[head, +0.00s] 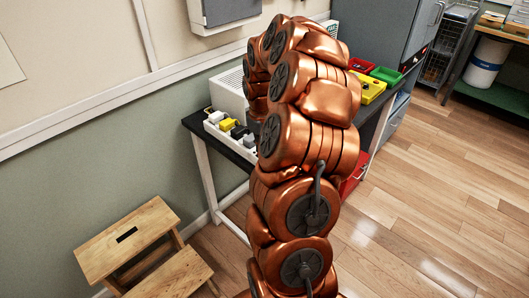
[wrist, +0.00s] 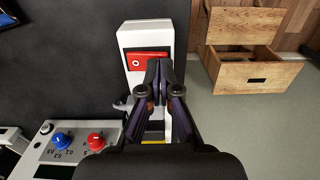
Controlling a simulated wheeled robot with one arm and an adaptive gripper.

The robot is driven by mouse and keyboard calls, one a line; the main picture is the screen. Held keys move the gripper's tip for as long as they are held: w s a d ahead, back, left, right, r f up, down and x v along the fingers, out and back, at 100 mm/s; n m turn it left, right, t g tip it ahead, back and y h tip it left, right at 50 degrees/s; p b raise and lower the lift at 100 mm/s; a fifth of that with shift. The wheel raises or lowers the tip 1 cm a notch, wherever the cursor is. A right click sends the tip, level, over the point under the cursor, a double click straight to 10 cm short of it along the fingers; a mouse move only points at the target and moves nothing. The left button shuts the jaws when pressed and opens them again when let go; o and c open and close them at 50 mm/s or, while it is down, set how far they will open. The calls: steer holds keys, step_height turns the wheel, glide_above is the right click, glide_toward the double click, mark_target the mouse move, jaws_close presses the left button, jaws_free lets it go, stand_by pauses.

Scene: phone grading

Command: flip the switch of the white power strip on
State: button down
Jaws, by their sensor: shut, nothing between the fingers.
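The white power strip (wrist: 146,36) lies on the dark tabletop, with its red switch (wrist: 140,62) near one end in the wrist view. My gripper (wrist: 160,72) is shut and empty. Its fingertips overlap the right part of the switch in the picture; whether they touch it I cannot tell. The fingers hide much of the strip below the switch. Which way the switch is tipped is not clear. In the head view, the strip (head: 229,142) runs along the table's front edge with white, yellow and black plugs in it. My arm covers its near end there.
A device with a blue knob (wrist: 60,139) and a red knob (wrist: 96,141) sits left of my gripper. A wooden step stool (wrist: 243,27) stands on the floor beyond the table edge. Red, green and yellow bins (head: 371,88) are at the table's far end.

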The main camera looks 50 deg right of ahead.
steer(key=shift+f+b, duration=0.35)
steer(key=shift+f, duration=0.25)
steer(key=shift+r, duration=0.15)
steer(key=shift+r+p, duration=0.65)
steer(key=shift+r, duration=2.75)
